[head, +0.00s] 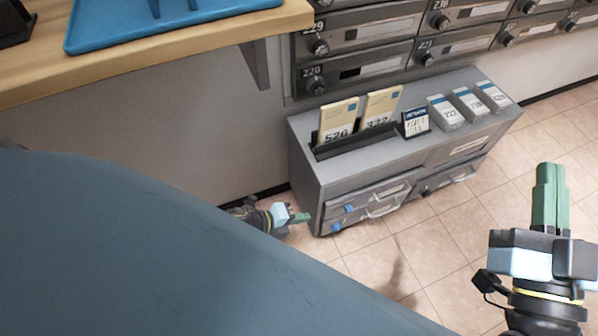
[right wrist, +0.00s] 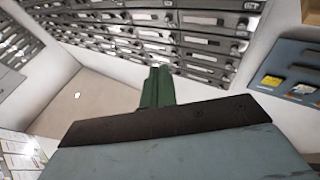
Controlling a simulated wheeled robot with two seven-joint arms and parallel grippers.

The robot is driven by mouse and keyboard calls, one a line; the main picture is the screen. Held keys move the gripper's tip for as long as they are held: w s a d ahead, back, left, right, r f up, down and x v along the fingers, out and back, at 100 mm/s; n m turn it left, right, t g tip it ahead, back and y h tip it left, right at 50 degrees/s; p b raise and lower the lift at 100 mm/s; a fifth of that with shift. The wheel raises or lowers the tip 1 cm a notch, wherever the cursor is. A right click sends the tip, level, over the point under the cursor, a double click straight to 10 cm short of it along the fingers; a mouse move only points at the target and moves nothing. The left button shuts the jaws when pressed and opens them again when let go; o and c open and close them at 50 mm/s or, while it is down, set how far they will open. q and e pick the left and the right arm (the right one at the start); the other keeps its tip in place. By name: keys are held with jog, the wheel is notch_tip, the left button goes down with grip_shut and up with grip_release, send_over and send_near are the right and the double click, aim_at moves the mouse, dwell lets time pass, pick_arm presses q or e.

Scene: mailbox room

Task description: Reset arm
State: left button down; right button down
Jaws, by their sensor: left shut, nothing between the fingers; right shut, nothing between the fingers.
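My left gripper (head: 301,217) shows small in the head view, low beside the front left corner of the grey cabinet (head: 305,165). Its green fingers are shut and empty. Most of the left arm is hidden behind my large blue-grey body part. My right gripper (head: 550,172) stands at the right side of the head view, pointing up in the picture, with its green fingers together and nothing between them. In the right wrist view its shut fingers (right wrist: 157,88) point toward a bank of mailboxes (right wrist: 150,40).
The cabinet holds upright numbered envelopes (head: 338,122), a small dark sign (head: 415,122) and several labelled boxes (head: 467,105) on top. A wooden counter (head: 200,40) with a blue tray (head: 170,22) juts in at upper left. Tiled floor (head: 450,235) is open between cabinet and right gripper.

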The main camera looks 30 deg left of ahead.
jog(key=shift+f, duration=0.25)
dwell(0.4)
